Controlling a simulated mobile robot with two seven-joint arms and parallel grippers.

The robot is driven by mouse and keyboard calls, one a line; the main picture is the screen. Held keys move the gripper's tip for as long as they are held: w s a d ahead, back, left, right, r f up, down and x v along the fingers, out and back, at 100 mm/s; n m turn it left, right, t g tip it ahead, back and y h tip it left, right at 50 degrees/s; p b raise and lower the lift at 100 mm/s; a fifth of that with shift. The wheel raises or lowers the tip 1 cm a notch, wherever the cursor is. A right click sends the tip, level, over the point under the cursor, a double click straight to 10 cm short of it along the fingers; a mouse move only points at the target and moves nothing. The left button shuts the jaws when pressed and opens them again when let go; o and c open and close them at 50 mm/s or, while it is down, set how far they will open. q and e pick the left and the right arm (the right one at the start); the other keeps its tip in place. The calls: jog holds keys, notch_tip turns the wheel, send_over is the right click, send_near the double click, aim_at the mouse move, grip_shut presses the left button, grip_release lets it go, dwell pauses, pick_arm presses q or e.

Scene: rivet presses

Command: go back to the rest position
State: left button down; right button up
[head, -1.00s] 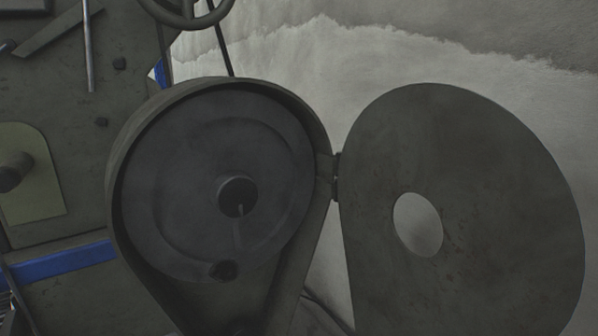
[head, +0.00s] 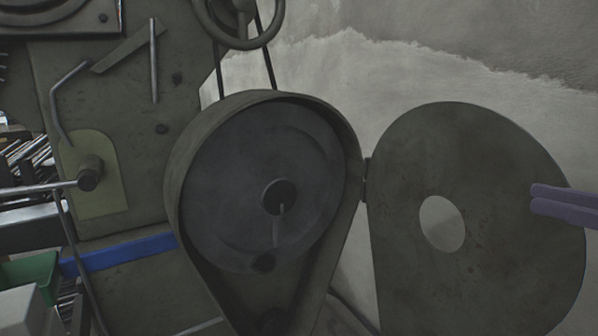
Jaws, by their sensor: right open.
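My right gripper (head: 538,200) comes in at the right edge of the head view. Only its purple fingers show, pointing left in front of the hinged cover, and nothing is seen between them. It is open. The rest of the right arm is out of the picture. My left gripper is not in view.
A grey press stands on the left with a round wheel (head: 225,210) in a teardrop housing. Its hinged cover (head: 470,170) stands swung open to the right, with a hole in it. A handwheel (head: 275,30) is above. A green bin (head: 28,275) is at lower left.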

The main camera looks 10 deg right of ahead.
jog(key=s+a+f+m+g+h+p, duration=0.1)
jog(key=a+f+m+h+p, duration=0.3)
jog(key=a, duration=0.3)
jog(key=a+f+m+g+h+p, duration=0.1)
jog(key=a+m+h+p, duration=0.1)
jog(key=a+h+p, duration=0.4)
jog(key=s+a+r+g+p, duration=0.2)
jog(key=s+g, duration=0.1)
jog(key=s, duration=0.3)
jog(key=s+a+r+g+p, duration=0.1)
jog(key=s+a+r+g, duration=0.2)
jog(key=s, duration=0.3)
jog(key=s+a+r+g+p, duration=0.2)
jog(key=s+g, duration=0.1)
jog(key=s, duration=0.3)
notch_tip(320, 180, up, 37)
jog(key=p, duration=3.6)
jog(key=shift+w+d+h+p, duration=0.15)
jog(key=shift+d+h+p, duration=0.05)
jog(key=shift+h+p, duration=0.15)
